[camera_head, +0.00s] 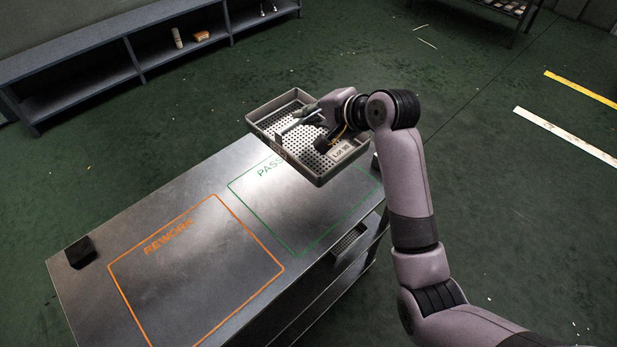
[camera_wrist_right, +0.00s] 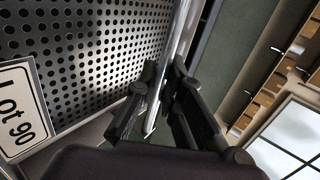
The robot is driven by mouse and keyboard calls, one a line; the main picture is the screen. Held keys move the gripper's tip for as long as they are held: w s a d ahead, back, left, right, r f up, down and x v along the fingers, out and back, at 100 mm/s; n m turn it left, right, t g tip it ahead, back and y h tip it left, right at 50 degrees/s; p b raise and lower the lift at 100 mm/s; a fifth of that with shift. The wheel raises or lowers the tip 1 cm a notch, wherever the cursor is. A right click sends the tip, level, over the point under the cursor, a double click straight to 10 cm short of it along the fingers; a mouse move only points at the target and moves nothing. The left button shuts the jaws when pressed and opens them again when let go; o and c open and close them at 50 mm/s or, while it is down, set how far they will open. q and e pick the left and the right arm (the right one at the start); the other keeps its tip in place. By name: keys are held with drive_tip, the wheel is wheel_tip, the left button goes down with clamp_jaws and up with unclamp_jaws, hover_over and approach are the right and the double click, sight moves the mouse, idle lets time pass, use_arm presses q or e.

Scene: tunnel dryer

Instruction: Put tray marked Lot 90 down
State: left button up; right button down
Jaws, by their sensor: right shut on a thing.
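The grey perforated tray (camera_head: 292,160) is held over the far end of the metal table, partly covering the green PASS outline (camera_head: 262,217) and jutting past the far edge. Its white label (camera_head: 342,151) reads Lot 90 in the right wrist view (camera_wrist_right: 18,115). My right gripper (camera_head: 314,113) is shut on the tray's bright metal handle bar (camera_head: 297,123), which runs between the black fingers (camera_wrist_right: 165,95) in the wrist view. The tray looks raised above the table; the exact gap is hidden. My left gripper is not in view.
The orange REWORK outline (camera_head: 197,268) on the table (camera_head: 125,222) is empty. A small black block (camera_head: 80,252) stands at the left end. A low shelf (camera_head: 105,62) with small items is at the back left. Open green floor surrounds the table.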

drive_tip(key=shift+d+f, duration=0.1)
drive_tip(key=shift+f, duration=8.9)
drive_tip(key=c, duration=2.2)
unclamp_jaws()
drive_tip(key=o, duration=0.5)
drive_tip(key=v, duration=1.2)
